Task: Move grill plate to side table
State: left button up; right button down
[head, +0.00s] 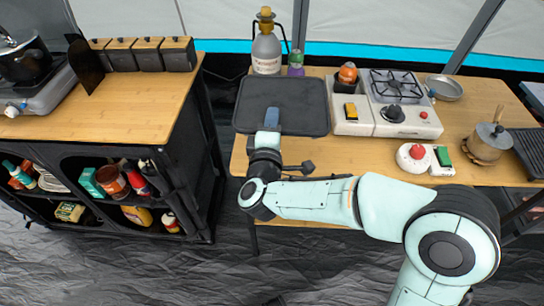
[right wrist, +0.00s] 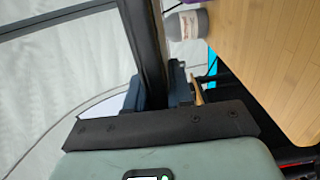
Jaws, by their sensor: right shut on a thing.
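The black grill plate (head: 283,100), a flat dark rectangle with a raised rim, shows in the head view over the left end of the wooden table on the right (head: 345,157). My right gripper (head: 272,122) is shut on its near edge. In the right wrist view the plate (right wrist: 145,40) is seen edge-on between the blue fingers (right wrist: 155,94). There it stands clear of the wooden tabletop (right wrist: 255,50), so it is held above it. I cannot tell which table is the side table. My left gripper is not in view.
A grey bottle (head: 266,50) stands behind the plate, and a white stove (head: 387,118) to its right. The left wooden counter (head: 128,112) holds canisters (head: 148,54) and a cooker with a pot (head: 24,60). Its front half is clear. A floor gap separates the counters.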

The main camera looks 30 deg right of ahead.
notch_tip(320, 180, down, 7)
jog(key=b, duration=0.2)
jog(key=shift+w+b, duration=0.1)
jog(key=shift+b, duration=0.25)
notch_tip(320, 180, down, 2)
jog(key=shift+f+b, duration=0.2)
jog(key=shift+b, duration=0.45)
notch_tip(320, 180, down, 3)
jog(key=shift+r+b, duration=0.2)
jog(key=shift+b, duration=0.4)
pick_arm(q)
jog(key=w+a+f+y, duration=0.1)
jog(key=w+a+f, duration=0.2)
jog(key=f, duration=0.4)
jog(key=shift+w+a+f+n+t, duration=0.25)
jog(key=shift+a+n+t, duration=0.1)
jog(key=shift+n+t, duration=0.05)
pick_arm(e)
jog(key=shift+r, duration=0.1)
jog(key=c, duration=1.4)
grip_release()
jog(key=shift+f, duration=0.25)
jog(key=o, duration=0.4)
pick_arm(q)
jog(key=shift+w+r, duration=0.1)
